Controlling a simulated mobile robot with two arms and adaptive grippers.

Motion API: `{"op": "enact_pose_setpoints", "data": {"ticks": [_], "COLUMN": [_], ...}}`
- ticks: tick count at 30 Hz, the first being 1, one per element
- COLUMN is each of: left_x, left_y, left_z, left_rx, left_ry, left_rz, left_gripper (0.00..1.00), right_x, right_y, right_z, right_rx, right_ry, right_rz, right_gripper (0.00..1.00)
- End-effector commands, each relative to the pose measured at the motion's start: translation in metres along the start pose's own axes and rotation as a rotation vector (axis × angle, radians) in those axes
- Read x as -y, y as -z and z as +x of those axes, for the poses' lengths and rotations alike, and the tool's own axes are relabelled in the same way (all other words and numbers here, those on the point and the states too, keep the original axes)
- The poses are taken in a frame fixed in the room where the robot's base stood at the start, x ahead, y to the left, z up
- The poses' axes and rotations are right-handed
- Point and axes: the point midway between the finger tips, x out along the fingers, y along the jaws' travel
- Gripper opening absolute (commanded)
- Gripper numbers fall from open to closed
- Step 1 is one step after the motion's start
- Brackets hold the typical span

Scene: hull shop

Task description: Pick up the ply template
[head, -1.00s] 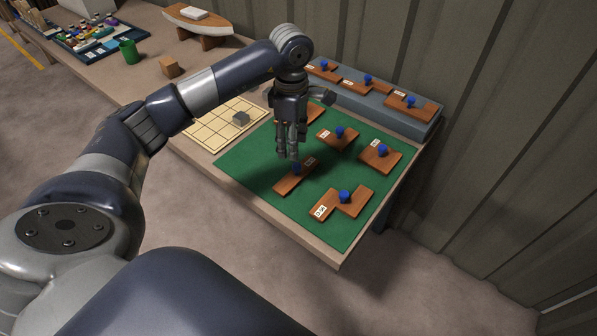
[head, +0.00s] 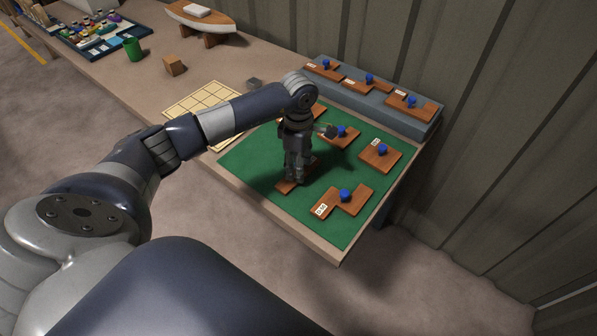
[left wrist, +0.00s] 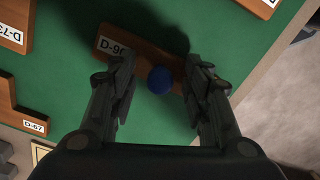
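Several brown ply templates with blue knobs and white labels lie on the green mat (head: 262,160). My left gripper (head: 296,178) is low over one near the mat's front edge. That template (head: 285,187) shows only at its ends in the head view. In the left wrist view, its brown board (left wrist: 145,50) has a label starting "D-9", the rest hard to read. Its blue knob (left wrist: 159,80) lies between the two spread fingers of my left gripper (left wrist: 160,70), with gaps on both sides. My right gripper is not in view.
Neighbouring templates include an L-shaped one (head: 352,200) in front, one at the right (head: 381,157) and one behind (head: 338,137). More stand on a grey raised shelf (head: 350,97) against the wall. A gridded board (head: 205,98), wooden block (head: 174,66) and green cup (head: 133,48) are left.

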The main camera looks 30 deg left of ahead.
Motion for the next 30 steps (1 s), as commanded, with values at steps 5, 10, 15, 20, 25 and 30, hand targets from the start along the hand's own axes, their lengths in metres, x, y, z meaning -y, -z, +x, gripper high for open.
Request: {"op": "enact_pose_setpoints", "data": {"ticks": [5,10,15,20,25,30], "left_x": [0.000,0.000,0.000,-0.001,-0.001,0.016], "left_y": [0.000,0.000,0.000,0.000,0.000,-0.003], "left_z": [0.000,0.000,-0.001,-0.004,-0.019,-0.035], "left_rx": [0.000,0.000,0.000,0.000,0.000,-0.002], "left_ry": [0.000,0.000,0.000,-0.001,-0.004,0.000], "left_rz": [0.000,0.000,0.000,0.000,0.002,0.006], "left_gripper": [0.04,0.00,0.00,0.00,0.00,0.00], "right_x": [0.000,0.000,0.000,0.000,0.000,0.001], "right_y": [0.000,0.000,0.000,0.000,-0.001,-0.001], "right_z": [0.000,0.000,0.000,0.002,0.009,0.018], "right_rx": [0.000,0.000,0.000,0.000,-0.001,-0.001], "right_ry": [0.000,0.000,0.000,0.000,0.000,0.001], "right_rz": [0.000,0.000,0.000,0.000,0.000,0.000], "right_gripper": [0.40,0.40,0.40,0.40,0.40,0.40]}}
